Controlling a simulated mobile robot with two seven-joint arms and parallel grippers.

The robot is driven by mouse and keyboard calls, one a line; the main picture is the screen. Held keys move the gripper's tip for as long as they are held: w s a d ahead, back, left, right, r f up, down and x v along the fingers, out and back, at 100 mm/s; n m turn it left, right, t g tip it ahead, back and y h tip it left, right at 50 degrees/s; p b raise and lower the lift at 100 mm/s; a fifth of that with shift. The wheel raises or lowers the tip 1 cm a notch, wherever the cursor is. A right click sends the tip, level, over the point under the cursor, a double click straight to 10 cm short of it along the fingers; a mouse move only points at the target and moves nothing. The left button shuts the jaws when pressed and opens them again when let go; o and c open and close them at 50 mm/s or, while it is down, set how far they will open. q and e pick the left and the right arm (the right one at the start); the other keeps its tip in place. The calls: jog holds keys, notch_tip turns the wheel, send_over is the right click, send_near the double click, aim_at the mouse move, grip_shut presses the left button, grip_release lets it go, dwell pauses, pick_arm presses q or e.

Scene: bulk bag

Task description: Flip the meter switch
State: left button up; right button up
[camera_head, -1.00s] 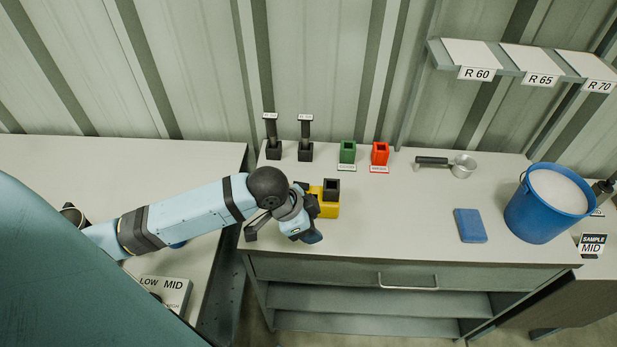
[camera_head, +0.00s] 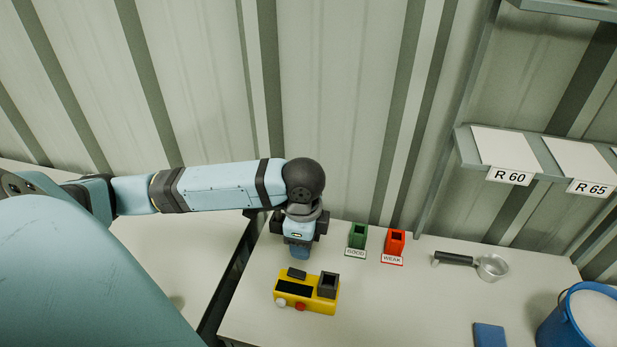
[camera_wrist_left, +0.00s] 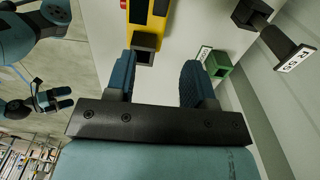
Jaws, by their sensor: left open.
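The yellow meter (camera_head: 318,303) lies on the bench with a dark display, a white round part and a red round part on its front edge, and a black square socket on top. Which part is the switch I cannot tell. In the left wrist view the meter (camera_wrist_left: 158,25) is partly cut off at the top. My left gripper (camera_head: 298,252) is open and empty, just behind the meter and apart from it. Its two fingers (camera_wrist_left: 160,75) point toward the bench. My right gripper (camera_wrist_left: 54,98) shows small at the left of the wrist view; its opening is unclear.
A green holder (camera_head: 357,237) and a red holder (camera_head: 395,243) stand right of my left gripper. A metal scoop (camera_head: 490,266), blue block (camera_head: 489,336) and blue bucket (camera_head: 565,330) are farther right.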

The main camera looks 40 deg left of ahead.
aim_at(304, 275)
pick_arm(q)
notch_tip(304, 275, down, 12)
jog(key=shift+r+p, duration=0.1)
jog(key=shift+p, duration=0.25)
